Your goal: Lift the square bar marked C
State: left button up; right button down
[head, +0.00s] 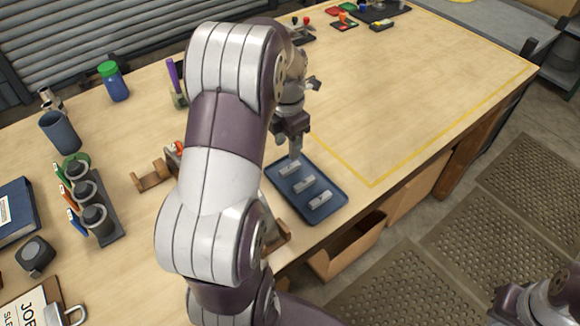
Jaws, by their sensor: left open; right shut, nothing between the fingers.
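Several short grey square bars lie in a blue tray (280,190) near the table's front edge: a far bar (289,169), a middle bar (305,185) and a near bar (321,201). Their letters are too small to read, so I cannot tell which is marked C. My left gripper (296,157) is open, pointing down at the tray's far end, right by the far bar; I cannot tell whether it touches it. My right gripper (508,302) is shut and empty at the bottom right, away from the table, only partly in view.
My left arm hides the table's middle. Wooden cradles (152,177) stand left of it. A dark holder (100,222), a blue cup (60,131) and a jar (113,82) stand further left. The yellow-taped area (400,100) right of the tray is mostly clear.

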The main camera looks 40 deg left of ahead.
aim_at(290, 167)
pick_arm(q)
jog(key=f, duration=0.4)
jog(key=f+p, duration=0.1)
jog(key=f, duration=0.2)
jog(key=shift+w, duration=0.3)
jog(key=shift+s+d+f, duration=0.15)
jog(key=shift+d+f, duration=0.05)
jog(key=shift+f, duration=0.1)
jog(key=shift+a, duration=0.1)
jog(key=c, duration=0.9)
grip_shut()
